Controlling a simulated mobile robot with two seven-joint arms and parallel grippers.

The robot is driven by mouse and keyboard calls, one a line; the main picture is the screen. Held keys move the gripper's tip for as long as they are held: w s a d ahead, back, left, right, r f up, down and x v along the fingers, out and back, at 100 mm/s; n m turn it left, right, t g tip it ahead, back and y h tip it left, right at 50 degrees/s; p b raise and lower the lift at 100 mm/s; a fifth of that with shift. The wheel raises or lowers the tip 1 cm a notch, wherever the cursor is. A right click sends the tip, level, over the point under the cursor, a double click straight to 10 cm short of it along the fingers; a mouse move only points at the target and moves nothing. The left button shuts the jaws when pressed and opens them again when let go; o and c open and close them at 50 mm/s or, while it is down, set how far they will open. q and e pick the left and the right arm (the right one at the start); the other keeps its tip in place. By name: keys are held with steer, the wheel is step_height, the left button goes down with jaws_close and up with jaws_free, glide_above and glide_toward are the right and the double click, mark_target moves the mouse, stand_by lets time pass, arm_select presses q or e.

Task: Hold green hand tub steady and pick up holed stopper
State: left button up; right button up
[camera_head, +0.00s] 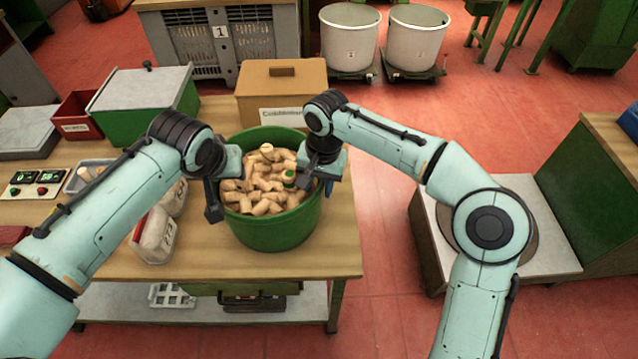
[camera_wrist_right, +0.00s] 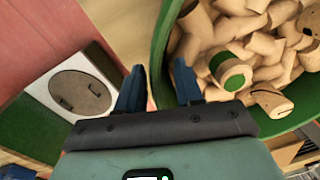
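The green hand tub (camera_head: 270,235) stands on the wooden table, heaped with pale cork stoppers (camera_head: 262,185). My left gripper (camera_head: 213,205) is at the tub's left rim; its fingers are partly hidden, so I cannot tell whether it grips the rim. My right gripper (camera_head: 308,178) is over the tub's right side. One stopper with a green band (camera_wrist_right: 231,72) lies inside. A stopper with a dark mark (camera_wrist_right: 272,100) lies beside it.
A cardboard box (camera_head: 282,85) stands behind the tub. A green box with a grey lid (camera_head: 150,112) and a red bin (camera_head: 80,117) stand at the back left. Filled bags (camera_head: 155,235) lie left of the tub. The table's front right corner is clear.

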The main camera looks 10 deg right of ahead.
steer(key=shift+f, duration=0.15)
jaws_close()
stand_by(1.5)
arm_select(q)
steer(key=o, duration=0.4)
steer(key=shift+c, duration=0.2)
